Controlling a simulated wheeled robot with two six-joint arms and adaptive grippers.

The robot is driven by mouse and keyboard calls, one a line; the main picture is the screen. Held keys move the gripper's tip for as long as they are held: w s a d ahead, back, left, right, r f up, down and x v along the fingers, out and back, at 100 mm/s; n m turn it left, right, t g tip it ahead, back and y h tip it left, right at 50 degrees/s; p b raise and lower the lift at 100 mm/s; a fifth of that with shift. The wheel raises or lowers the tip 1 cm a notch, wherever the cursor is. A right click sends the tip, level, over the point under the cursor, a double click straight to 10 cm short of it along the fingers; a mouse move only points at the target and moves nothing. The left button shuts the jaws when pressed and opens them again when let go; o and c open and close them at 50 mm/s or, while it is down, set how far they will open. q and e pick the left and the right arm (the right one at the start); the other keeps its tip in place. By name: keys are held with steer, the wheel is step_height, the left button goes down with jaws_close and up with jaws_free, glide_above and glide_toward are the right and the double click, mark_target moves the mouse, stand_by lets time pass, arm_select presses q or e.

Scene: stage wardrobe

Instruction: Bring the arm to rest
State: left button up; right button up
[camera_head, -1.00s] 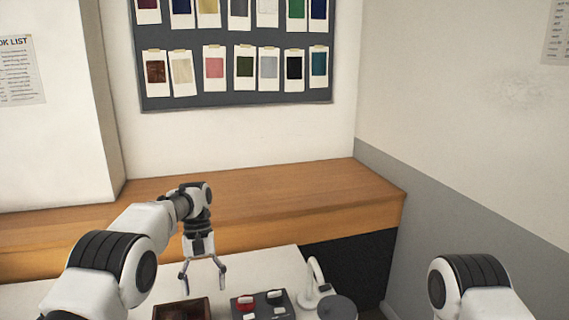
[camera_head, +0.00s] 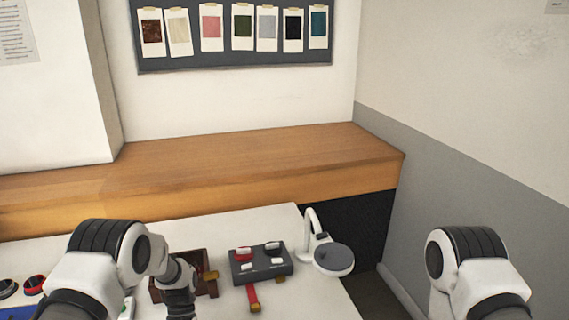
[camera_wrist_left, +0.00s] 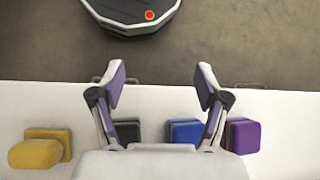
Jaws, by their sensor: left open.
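My left arm (camera_head: 115,255) comes in from the left in the head view and bends down toward the bottom edge. Its gripper is out of that view. In the left wrist view my left gripper (camera_wrist_left: 160,78) has its two fingers wide apart with nothing between them. My right arm (camera_head: 475,265) shows at the lower right of the head view. Its gripper is out of sight.
A brown tray (camera_head: 208,262), a grey panel (camera_head: 260,262) with red and white pieces, and a white stand with a grey disc (camera_head: 333,258) are on the table. Yellow (camera_wrist_left: 40,150), blue (camera_wrist_left: 186,132) and purple (camera_wrist_left: 243,136) blocks lie near its front edge.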

arm_select(q)
steer(key=s+a+f+b, duration=0.1)
steer(key=s+f+b, duration=0.1)
steer(key=s+f, duration=0.85)
steer(key=s+a+m+t+y, duration=0.1)
steer(key=s+m+t, duration=0.3)
steer(key=s, duration=1.3)
steer(key=w+t, duration=0.4)
steer(key=shift+w+a+r+n, duration=0.15)
steer(key=shift+w+a+n, duration=0.05)
steer(key=shift+w+n, duration=0.2)
arm_select(e)
step_height(320, 180, down, 3)
steer(key=shift+f, duration=0.15)
